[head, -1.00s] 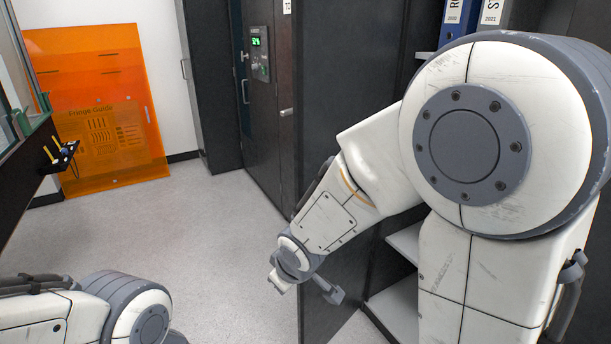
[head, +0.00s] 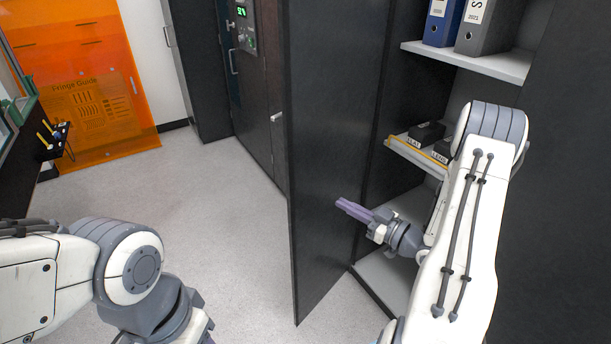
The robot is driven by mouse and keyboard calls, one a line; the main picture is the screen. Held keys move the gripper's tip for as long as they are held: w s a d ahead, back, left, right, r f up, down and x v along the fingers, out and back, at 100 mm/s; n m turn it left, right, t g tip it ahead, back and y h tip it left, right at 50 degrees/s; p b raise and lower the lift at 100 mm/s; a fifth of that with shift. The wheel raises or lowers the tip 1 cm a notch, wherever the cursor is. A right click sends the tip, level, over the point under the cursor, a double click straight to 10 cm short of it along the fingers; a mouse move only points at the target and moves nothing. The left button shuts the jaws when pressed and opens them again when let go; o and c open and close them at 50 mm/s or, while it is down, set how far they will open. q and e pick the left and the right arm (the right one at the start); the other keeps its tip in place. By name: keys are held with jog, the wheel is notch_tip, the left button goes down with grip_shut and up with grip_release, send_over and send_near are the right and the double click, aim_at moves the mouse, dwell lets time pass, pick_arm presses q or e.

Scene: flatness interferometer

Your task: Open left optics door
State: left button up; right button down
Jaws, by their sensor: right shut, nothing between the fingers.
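The left optics door (head: 325,150) is a tall dark panel that stands swung out from an open dark cabinet at the right. Its inner face is towards me, and shelves show behind it. My right gripper (head: 342,204) is shut and empty, with its purple-grey fingers pointing left across the lower part of that face. I cannot tell whether the fingertips touch the door. My left arm shows at the lower left, but its gripper is out of the frame.
The cabinet has a shelf (head: 470,62) with a blue binder (head: 441,22) and a grey binder (head: 492,28). Dark boxes (head: 427,133) sit on a lower shelf. The grey floor (head: 215,200) left of the door is clear.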

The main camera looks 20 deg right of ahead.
aim_at(297, 178)
jog(key=p+x, duration=0.4)
jog(key=x, duration=0.9)
jog(key=shift+s+a+r, duration=0.1)
jog(key=shift+w+a, duration=0.15)
jog(key=shift+w, duration=0.3)
pick_arm(q)
notch_tip(297, 178, up, 4)
jog(key=shift+r, duration=0.25)
